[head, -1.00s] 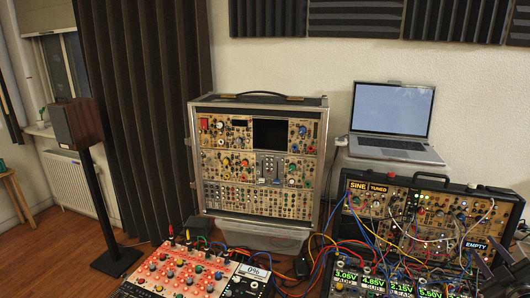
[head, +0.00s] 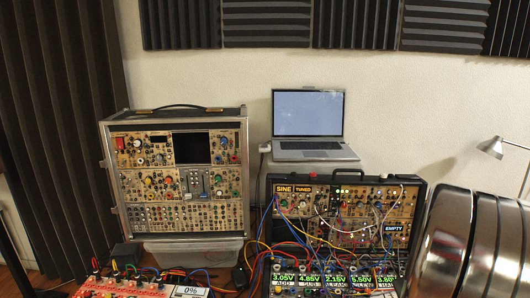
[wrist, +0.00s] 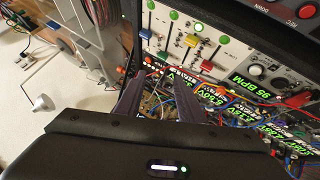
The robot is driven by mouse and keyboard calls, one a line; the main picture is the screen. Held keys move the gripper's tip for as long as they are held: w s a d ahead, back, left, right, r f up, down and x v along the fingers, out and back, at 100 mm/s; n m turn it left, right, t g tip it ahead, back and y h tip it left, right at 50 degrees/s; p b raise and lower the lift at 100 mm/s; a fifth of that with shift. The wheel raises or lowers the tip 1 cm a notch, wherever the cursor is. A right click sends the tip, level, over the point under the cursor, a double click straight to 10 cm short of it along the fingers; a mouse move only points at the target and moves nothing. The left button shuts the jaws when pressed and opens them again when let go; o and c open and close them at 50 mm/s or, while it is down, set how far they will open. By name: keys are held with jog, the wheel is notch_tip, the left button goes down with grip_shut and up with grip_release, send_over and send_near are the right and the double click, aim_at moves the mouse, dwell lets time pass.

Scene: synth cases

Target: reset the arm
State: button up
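My gripper (wrist: 158,88) shows in the wrist view as two dark fingers standing apart above the dark wrist housing. It is open, and I see nothing held between the fingers. Behind the fingers are patch cables and the edge of a synth panel with sliders (wrist: 188,40). I cannot tell whether the fingertips touch any cable. The fingers do not show clearly in the head view, where banded metal that looks like my arm fills the lower right corner.
A patched synth case (head: 405,205) with many cables stands at centre right, with voltage displays (head: 310,279) in front. A tall synth case (head: 240,205) stands left, an open laptop (head: 308,113) behind. A red-and-white panel (head: 118,289) is at lower left. A lamp (head: 492,147) stands right.

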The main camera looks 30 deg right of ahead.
jog(key=a+r+n+y, duration=0.1)
jog(key=a+r, duration=0.3)
jog(key=a, duration=1.2)
jog(key=a+r+n+y, duration=0.2)
jog(key=a+r+y, duration=0.2)
jog(key=a, duration=1.3)
jog(key=a+r+n+t+y, duration=0.1)
jog(key=a+r, duration=0.5)
jog(key=a, duration=1.1)
jog(key=shift+w+a+y, duration=0.2)
jog(key=shift+w+y, duration=0.15)
jog(key=shift+y, duration=0.35)
jog(key=shift+c, duration=0.5)
